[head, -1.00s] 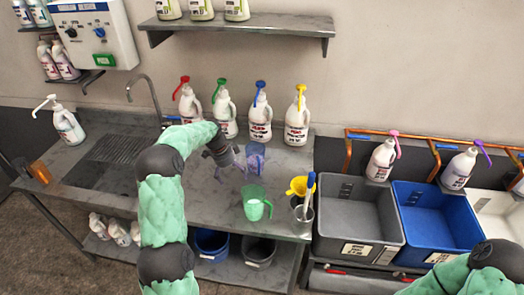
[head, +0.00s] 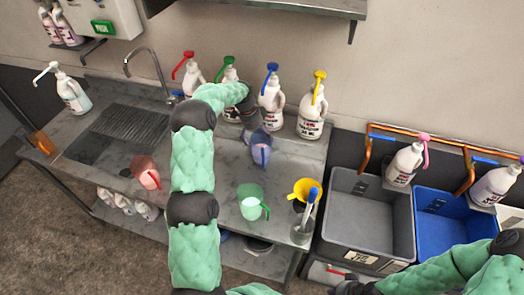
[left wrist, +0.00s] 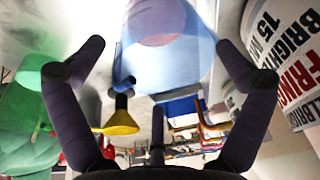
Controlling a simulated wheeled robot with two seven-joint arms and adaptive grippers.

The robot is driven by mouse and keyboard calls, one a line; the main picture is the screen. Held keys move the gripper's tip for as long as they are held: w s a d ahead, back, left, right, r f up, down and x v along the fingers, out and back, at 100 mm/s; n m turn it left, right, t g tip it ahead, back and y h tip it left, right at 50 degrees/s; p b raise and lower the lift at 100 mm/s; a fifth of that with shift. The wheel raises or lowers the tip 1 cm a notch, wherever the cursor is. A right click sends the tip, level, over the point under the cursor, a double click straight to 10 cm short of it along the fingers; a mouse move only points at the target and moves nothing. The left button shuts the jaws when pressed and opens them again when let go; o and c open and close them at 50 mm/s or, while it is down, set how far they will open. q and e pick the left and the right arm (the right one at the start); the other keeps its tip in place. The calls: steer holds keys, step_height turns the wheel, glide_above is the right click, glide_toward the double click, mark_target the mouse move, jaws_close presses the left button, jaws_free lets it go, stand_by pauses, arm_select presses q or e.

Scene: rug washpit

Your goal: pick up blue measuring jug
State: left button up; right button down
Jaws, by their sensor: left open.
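The blue measuring jug (head: 261,150) is translucent and stands on the grey steel counter, below the blue-pump bottle in the head view. My left gripper (head: 251,127) is close against its back side there, its fingers partly hidden. In the left wrist view the open fingers (left wrist: 160,52) spread to either side of the blue jug (left wrist: 172,50), with the jug between and beyond them. I cannot tell whether any finger touches it.
White pump bottles (head: 311,115) line the back, close to the gripper. A grey tub (head: 342,250) and blue tub (head: 430,245) are at right.

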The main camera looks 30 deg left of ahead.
mark_target(261, 141)
arm_select(q)
steer(key=shift+x, duration=1.95)
steer(key=shift+w, duration=0.1)
steer(key=c, duration=1.4)
steer(key=shift+o, duration=0.2)
